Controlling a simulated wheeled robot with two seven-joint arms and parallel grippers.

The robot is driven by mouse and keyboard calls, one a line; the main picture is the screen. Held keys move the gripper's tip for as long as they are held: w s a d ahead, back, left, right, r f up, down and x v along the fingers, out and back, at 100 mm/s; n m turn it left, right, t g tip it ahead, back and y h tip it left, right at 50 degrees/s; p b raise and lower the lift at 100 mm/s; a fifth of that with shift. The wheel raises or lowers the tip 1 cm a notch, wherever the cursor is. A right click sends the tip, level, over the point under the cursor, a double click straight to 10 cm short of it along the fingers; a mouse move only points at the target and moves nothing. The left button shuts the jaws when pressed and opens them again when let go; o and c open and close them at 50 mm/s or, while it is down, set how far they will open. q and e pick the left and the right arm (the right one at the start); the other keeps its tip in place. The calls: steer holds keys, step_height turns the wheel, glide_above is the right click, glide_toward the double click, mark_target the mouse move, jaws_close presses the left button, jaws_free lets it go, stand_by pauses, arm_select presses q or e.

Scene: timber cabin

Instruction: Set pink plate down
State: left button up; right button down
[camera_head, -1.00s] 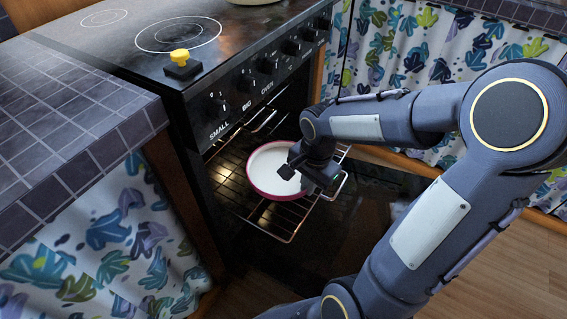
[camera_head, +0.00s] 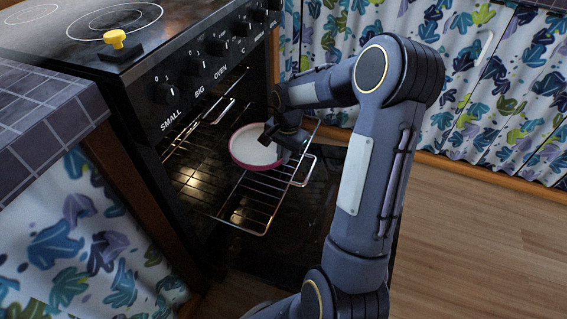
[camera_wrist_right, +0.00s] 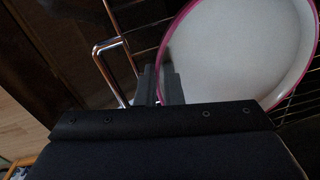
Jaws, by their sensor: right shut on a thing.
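The pink plate (camera_head: 250,148) has a white inside and a pink rim. It is at the oven's wire rack (camera_head: 247,213), and looks roughly level. My right gripper (camera_head: 270,135) is shut on the plate's rim at its near right side. In the right wrist view the plate (camera_wrist_right: 240,50) fills the upper right, and the gripper fingers (camera_wrist_right: 165,85) meet at its rim. I cannot tell whether the plate's underside touches the rack. My left gripper is out of view.
The black oven stands open with its rack pulled partly out. Its knob panel (camera_head: 215,50) is above, and a yellow-topped item (camera_head: 115,42) sits on the stove top. A tiled counter (camera_head: 40,110) is at left. Open wooden floor (camera_head: 470,240) lies to the right.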

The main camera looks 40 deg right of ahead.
steer(key=shift+f+b, duration=0.45)
steer(key=shift+f, duration=1.05)
steer(key=shift+f, duration=0.1)
steer(key=c, duration=2)
jaws_free()
steer(key=shift+f, duration=0.15)
steer(key=o, duration=0.4)
steer(key=shift+o, duration=0.2)
